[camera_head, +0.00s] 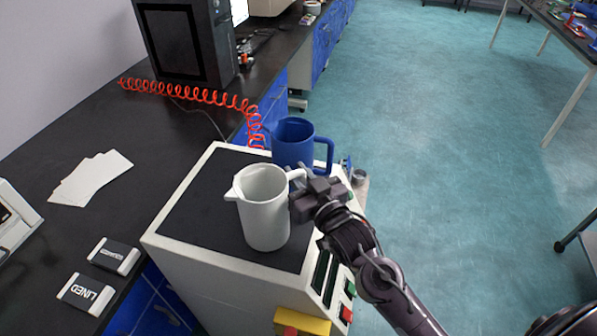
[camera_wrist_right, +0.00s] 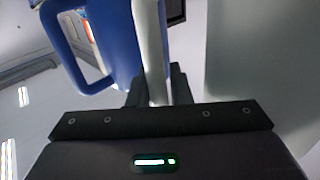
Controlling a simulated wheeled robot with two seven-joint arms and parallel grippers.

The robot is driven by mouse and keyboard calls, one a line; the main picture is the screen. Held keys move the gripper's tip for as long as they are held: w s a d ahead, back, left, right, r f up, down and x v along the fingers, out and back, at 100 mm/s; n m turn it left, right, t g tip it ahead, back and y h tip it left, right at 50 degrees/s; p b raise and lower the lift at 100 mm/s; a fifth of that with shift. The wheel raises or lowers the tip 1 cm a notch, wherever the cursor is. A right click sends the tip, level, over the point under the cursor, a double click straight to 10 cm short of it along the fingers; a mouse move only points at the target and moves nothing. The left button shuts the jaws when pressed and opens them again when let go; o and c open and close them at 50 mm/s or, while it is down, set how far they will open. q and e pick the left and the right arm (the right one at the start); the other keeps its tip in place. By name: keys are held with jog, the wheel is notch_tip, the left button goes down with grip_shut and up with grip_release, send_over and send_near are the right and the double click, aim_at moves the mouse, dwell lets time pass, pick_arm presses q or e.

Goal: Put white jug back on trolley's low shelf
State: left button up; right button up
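The white jug (camera_head: 264,215) is upright at the black top of the boxy machine (camera_head: 205,215). I cannot tell if its base touches that top. Its handle points right, to my right gripper (camera_head: 305,197). In the right wrist view the white handle (camera_wrist_right: 152,50) sits between the dark fingers (camera_wrist_right: 160,88), which look closed on it. The jug's pale body (camera_wrist_right: 260,60) fills the right of that view. My left gripper is not in view. A wheeled frame (camera_head: 588,240), maybe the trolley, is cut off at the right edge. No low shelf shows.
A blue jug (camera_head: 296,148) stands close behind the white jug; it also shows in the right wrist view (camera_wrist_right: 110,40). A red coiled hose (camera_head: 190,95) runs along the black bench (camera_head: 60,130). Open teal floor (camera_head: 440,150) lies to the right.

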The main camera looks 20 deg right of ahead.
jog(key=o, duration=0.3)
jog(key=shift+s, duration=0.1)
jog(key=shift+o, duration=0.2)
jog(key=shift+r, duration=0.1)
jog(key=shift+s, duration=0.2)
jog(key=s+d+b, duration=0.2)
jog(key=s+b, duration=0.1)
jog(key=s, duration=0.8)
jog(key=shift+s+d, duration=0.15)
